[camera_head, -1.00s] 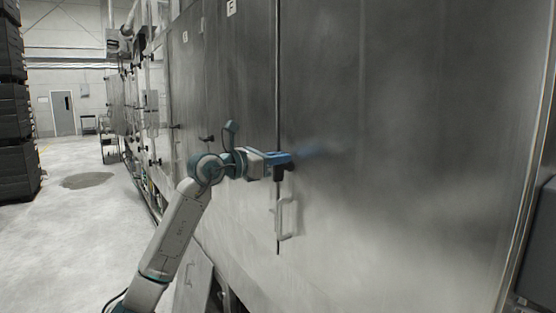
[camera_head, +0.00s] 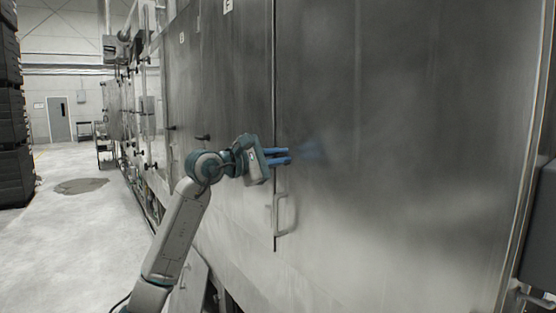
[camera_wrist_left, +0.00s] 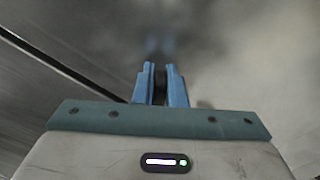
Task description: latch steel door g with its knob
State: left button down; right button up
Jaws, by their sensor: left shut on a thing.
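The large steel door (camera_head: 420,130) fills the right of the head view; I take it as door g, though no letter shows on it. It looks closed along the dark seam (camera_head: 274,90) at its left edge, and a bar handle (camera_head: 285,214) sits low beside that seam. My left gripper (camera_head: 288,156) is at the seam above the handle, its blue fingers shut on the dark knob (camera_wrist_left: 160,86), which shows between them in the left wrist view. The fingers hide most of the knob, so its exact angle cannot be told. My right gripper is not in view.
A neighbouring panel with a label F (camera_head: 228,5) lies left of the seam, with a dark knob (camera_head: 203,138) farther along. Black stacked crates (camera_head: 14,120) stand at far left.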

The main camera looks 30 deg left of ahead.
pick_arm(q)
jog(key=m, duration=0.1)
jog(key=f+m+b, duration=0.1)
jog(key=m, duration=0.1)
jog(key=shift+d+m, duration=0.2)
jog(key=shift+m, duration=0.1)
jog(key=shift+s+f+m+b, duration=0.15)
jog(key=shift+m+b, duration=0.1)
jog(key=shift+m, duration=0.55)
jog(key=shift+w+f+m+b, duration=0.15)
jog(key=shift+m+b, duration=0.1)
jog(key=shift+m, duration=0.55)
jog(key=shift+s, duration=0.1)
jog(key=c, duration=1.5)
grip_release()
